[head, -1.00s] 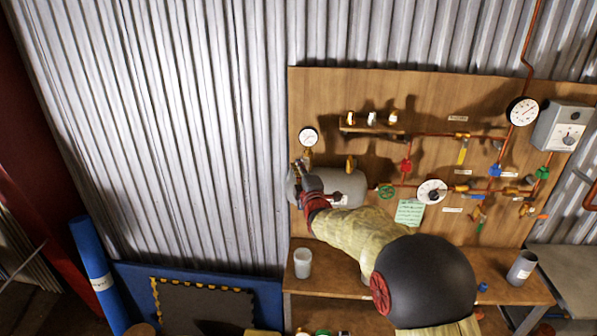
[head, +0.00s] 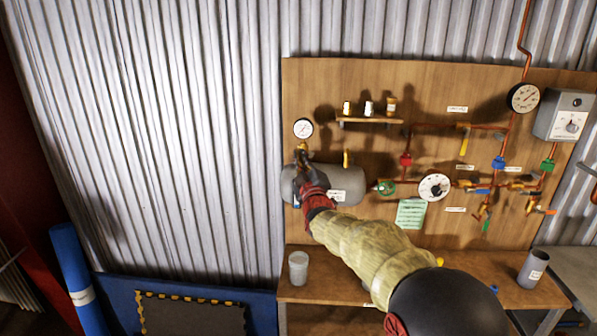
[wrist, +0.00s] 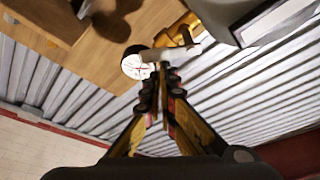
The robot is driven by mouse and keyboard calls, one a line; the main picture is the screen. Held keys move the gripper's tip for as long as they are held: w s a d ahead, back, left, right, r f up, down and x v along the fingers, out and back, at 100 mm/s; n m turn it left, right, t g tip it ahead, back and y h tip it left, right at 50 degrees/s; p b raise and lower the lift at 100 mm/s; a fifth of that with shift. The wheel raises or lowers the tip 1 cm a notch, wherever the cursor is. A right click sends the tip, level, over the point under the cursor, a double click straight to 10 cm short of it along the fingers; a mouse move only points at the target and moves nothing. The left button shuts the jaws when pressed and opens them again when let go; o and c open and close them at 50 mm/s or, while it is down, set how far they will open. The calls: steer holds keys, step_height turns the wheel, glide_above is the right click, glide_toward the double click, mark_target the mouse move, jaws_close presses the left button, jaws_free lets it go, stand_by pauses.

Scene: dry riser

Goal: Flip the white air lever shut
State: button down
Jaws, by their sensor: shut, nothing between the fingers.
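The white air lever (wrist: 158,54) shows in the wrist view, attached to a brass fitting (wrist: 176,35) beside a small white gauge (wrist: 134,67). In the head view the small gauge (head: 303,128) stands above the left end of the grey tank (head: 348,183); the lever itself cannot be made out there. My gripper (wrist: 163,70) is shut and empty, its fingertips close below the lever in the wrist picture. I cannot tell whether they touch it. In the head view my gripper (head: 302,160) is in front of the tank's left end, just under the gauge.
The wooden board (head: 440,85) carries copper pipes, several coloured valves and a larger gauge (head: 435,187). A small shelf (head: 368,120) holds small bottles. Corrugated wall lies left of the board.

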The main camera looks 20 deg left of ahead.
mark_target(311, 156)
steer(key=d+m+t+h+b, duration=0.1)
steer(key=m+b, duration=0.1)
steer(key=m, duration=0.1)
steer(key=f+m+h+b, duration=0.1)
steer(key=m+b, duration=0.2)
steer(key=d+m+t+b, duration=0.1)
steer(key=m+b, duration=0.1)
steer(key=m, duration=0.1)
steer(key=shift+w+d+f+t+h, duration=0.3)
steer(key=shift+h, duration=0.1)
steer(key=shift+w+d+f+m+h+b, duration=0.15)
steer(key=shift+m+h+b, duration=0.35)
steer(key=shift+m, duration=0.6)
steer(key=shift+s+d+f+m+h+b, duration=0.1)
steer(key=shift+d+f+m+h+b, duration=0.25)
steer(key=shift+m, duration=0.75)
steer(key=shift+w+r, duration=0.1)
steer(key=shift+r, duration=0.1)
